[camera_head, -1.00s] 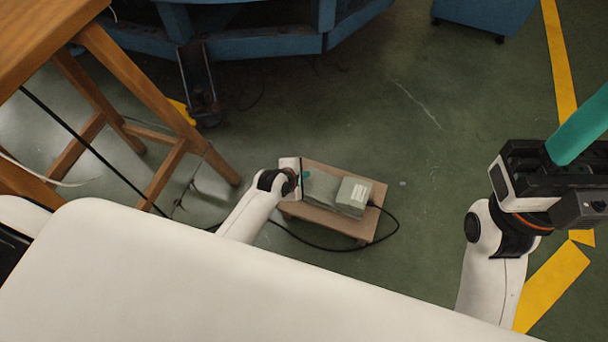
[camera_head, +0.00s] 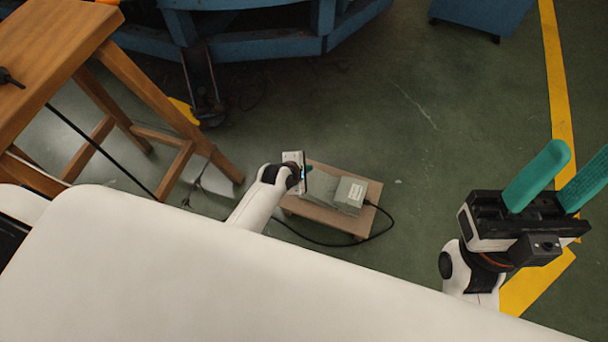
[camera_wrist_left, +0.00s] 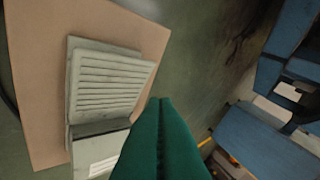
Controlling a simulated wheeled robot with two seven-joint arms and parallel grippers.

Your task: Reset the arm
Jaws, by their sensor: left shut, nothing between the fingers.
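My left gripper (camera_head: 303,173) is in the middle of the head view, in front of a small stand, with its fingers mostly hidden by its own body. In the left wrist view its two green fingers (camera_wrist_left: 163,102) lie together, shut with nothing between them. My right gripper (camera_head: 568,172) is at the right of the head view. Its two teal fingers point up and are apart, with nothing seen between them.
A low brown stand (camera_head: 325,222) on the green floor carries a grey box (camera_head: 350,193); a black cable loops beside it. Blue machinery (camera_head: 265,45) lies behind. Open floor (camera_head: 440,110) is at centre right.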

